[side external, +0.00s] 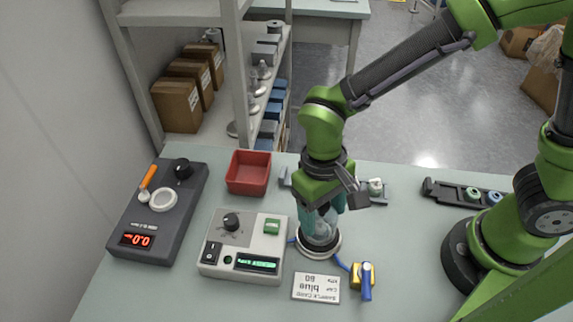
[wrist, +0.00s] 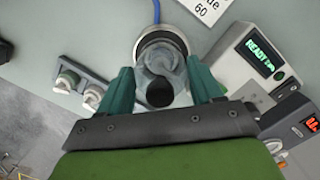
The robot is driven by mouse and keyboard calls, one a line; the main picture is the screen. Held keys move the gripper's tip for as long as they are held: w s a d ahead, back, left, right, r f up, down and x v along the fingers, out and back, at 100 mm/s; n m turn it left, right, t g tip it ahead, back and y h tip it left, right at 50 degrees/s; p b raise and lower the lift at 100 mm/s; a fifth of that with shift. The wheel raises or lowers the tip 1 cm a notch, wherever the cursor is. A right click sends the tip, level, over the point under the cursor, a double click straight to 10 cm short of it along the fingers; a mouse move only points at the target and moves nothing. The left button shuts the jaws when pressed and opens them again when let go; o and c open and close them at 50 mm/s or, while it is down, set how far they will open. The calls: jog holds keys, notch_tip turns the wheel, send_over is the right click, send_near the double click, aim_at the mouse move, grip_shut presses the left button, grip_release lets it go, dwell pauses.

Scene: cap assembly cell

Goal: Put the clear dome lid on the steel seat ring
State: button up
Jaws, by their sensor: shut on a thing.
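The clear dome lid (side external: 320,229) is between the teal fingers of my gripper (side external: 322,205), which is shut on it. In the wrist view the dome (wrist: 152,68) shows with its black knob between the two fingertips (wrist: 162,82). The steel seat ring (side external: 304,250) lies on the table directly under the dome. In the wrist view the ring (wrist: 160,36) shows as a bright rim just beyond the dome. The dome looks upright and very close to the ring. I cannot tell whether it touches, as fingers and dome hide part of the ring.
A control box (side external: 212,266) with a green display stands left of the ring; a dark scale (side external: 123,222) is farther left. A red bin (side external: 248,172) is behind. A card (side external: 316,288) and a yellow-blue valve (side external: 363,278) lie in front. Racks with small parts (side external: 455,192) are behind right.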

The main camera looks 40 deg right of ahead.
jog(key=shift+f, duration=0.25)
dwell(0.4)
jog(key=o, duration=1.1)
jog(key=shift+r, duration=0.1)
jog(key=shift+r, duration=3.45)
